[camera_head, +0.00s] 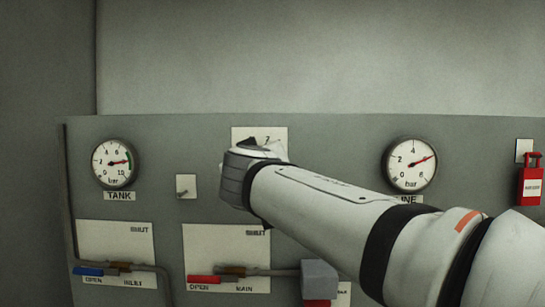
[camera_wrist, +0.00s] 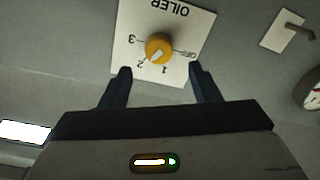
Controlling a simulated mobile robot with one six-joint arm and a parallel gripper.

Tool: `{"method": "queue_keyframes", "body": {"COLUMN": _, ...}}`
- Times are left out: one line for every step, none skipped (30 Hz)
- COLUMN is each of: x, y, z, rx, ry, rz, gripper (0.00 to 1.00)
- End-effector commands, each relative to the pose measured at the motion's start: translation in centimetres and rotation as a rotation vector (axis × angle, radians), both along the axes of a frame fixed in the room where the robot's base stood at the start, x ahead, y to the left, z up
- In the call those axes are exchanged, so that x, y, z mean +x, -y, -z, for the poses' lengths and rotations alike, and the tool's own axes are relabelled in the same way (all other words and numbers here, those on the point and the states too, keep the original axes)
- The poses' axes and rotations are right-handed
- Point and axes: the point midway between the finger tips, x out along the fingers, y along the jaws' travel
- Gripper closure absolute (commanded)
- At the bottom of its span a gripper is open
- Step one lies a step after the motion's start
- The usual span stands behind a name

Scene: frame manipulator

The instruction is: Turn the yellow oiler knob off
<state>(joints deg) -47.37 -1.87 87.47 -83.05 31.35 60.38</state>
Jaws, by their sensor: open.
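The yellow oiler knob (camera_wrist: 158,46) sits on a white plate (camera_wrist: 122,55) marked OILER, 3, 2, 1 and OFF, which appears upside down in the wrist view. A pale pointer mark on the knob faces the lower left, toward the 2; OFF is on the right. My gripper (camera_wrist: 159,72) is open, with its two dark fingers apart below the knob in that view, not closed on it. In the head view my wrist hides the knob and fingers, and only the upper part of the white plate (camera_head: 273,134) shows.
The panel holds the TANK gauge (camera_head: 114,163), another gauge (camera_head: 410,165) and a small switch plate (camera_head: 186,186). Below are a blue-handled valve (camera_head: 90,271) and a red-handled valve (camera_head: 204,279). A red padlock-like tag (camera_head: 530,185) hangs at the right. My arm covers the lower right.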

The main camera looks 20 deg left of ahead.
Motion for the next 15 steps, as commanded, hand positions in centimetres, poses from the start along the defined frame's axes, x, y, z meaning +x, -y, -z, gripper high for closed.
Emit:
{"method": "queue_keyframes", "body": {"x": 1.0, "y": -0.2, "z": -0.2, "rx": -0.003, "ry": -0.002, "rz": 0.003, "gripper": 0.44}}
{"method": "queue_keyframes", "body": {"x": 1.5, "y": -0.3, "z": -0.2, "rx": -0.002, "ry": -0.003, "rz": 0.003, "gripper": 0.44}}
{"method": "queue_keyframes", "body": {"x": 2.2, "y": -0.5, "z": -0.2, "rx": -0.002, "ry": -0.003, "rz": 0.004, "gripper": 0.44}}
{"method": "queue_keyframes", "body": {"x": 2.6, "y": -0.6, "z": -0.2, "rx": -0.002, "ry": -0.003, "rz": 0.004, "gripper": 0.44}}
{"method": "queue_keyframes", "body": {"x": 3.1, "y": -0.7, "z": -0.2, "rx": -0.003, "ry": -0.003, "rz": 0.005, "gripper": 0.44}}
{"method": "queue_keyframes", "body": {"x": 3.6, "y": -0.9, "z": -0.2, "rx": -0.003, "ry": -0.003, "rz": 0.005, "gripper": 0.44}}
{"method": "queue_keyframes", "body": {"x": 4.0, "y": -1.0, "z": -0.2, "rx": -0.002, "ry": -0.003, "rz": 0.003, "gripper": 0.44}}
{"method": "queue_keyframes", "body": {"x": 4.3, "y": -1.1, "z": -0.2, "rx": -0.002, "ry": -0.003, "rz": 0.003, "gripper": 0.44}}
{"method": "queue_keyframes", "body": {"x": 4.7, "y": -1.2, "z": -0.1, "rx": -0.001, "ry": -0.004, "rz": 0.004, "gripper": 0.44}}
{"method": "queue_keyframes", "body": {"x": 4.9, "y": -1.3, "z": -0.1, "rx": -0.001, "ry": -0.004, "rz": 0.004, "gripper": 0.44}}
{"method": "queue_keyframes", "body": {"x": 5.1, "y": -1.3, "z": -0.1, "rx": -0.001, "ry": -0.003, "rz": 0.003, "gripper": 0.44}}
{"method": "queue_keyframes", "body": {"x": 5.3, "y": -1.3, "z": -0.1, "rx": -0.001, "ry": -0.003, "rz": 0.004, "gripper": 0.44}}
{"method": "queue_keyframes", "body": {"x": 5.5, "y": -1.3, "z": -0.1, "rx": -0.001, "ry": -0.003, "rz": 0.004, "gripper": 0.44}}
{"method": "queue_keyframes", "body": {"x": 5.5, "y": -1.4, "z": 0.0, "rx": 0.0, "ry": -0.002, "rz": 0.004, "gripper": 0.44}}
{"method": "queue_keyframes", "body": {"x": 5.6, "y": -1.4, "z": 0.0, "rx": 0.0, "ry": -0.002, "rz": 0.004, "gripper": 0.44}}
